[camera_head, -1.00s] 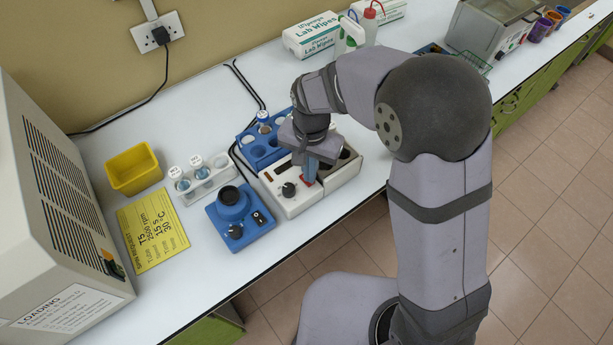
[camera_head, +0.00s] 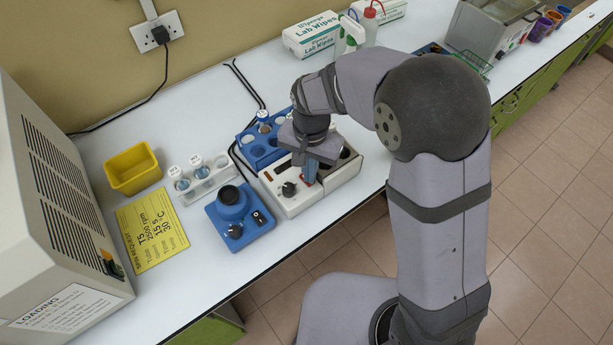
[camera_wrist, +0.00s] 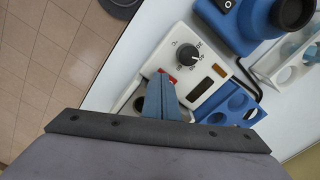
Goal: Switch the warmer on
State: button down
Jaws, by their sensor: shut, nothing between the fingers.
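The warmer (camera_head: 293,200) is a white block with a black knob (camera_head: 289,189), a dark display and a red switch (camera_head: 308,183) on its top. In the wrist view the warmer (camera_wrist: 177,50) shows its knob (camera_wrist: 187,53) with a printed dial, and part of the red switch (camera_wrist: 172,78). My gripper (camera_head: 311,181) is shut and empty, pointing down over the switch end of the warmer. Its blue fingertips (camera_wrist: 161,80) are right beside the red switch and partly hide it. I cannot tell whether they touch it or which way the switch is tipped.
A blue mixer (camera_head: 239,213) stands left of the warmer. A blue rack (camera_head: 259,150) stands behind it, a white tube rack (camera_head: 205,184) and yellow tray (camera_head: 133,168) further left. A yellow request sheet (camera_head: 152,238) lies flat. The counter's front edge is close.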

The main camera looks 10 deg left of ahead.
jog(key=shift+f+b, duration=0.35)
jog(key=shift+f, duration=0.2)
jog(key=shift+s+r, duration=0.1)
notch_tip(320, 180, up, 7)
jog(key=p, duration=0.6)
dwell(0.6)
dwell(0.4)
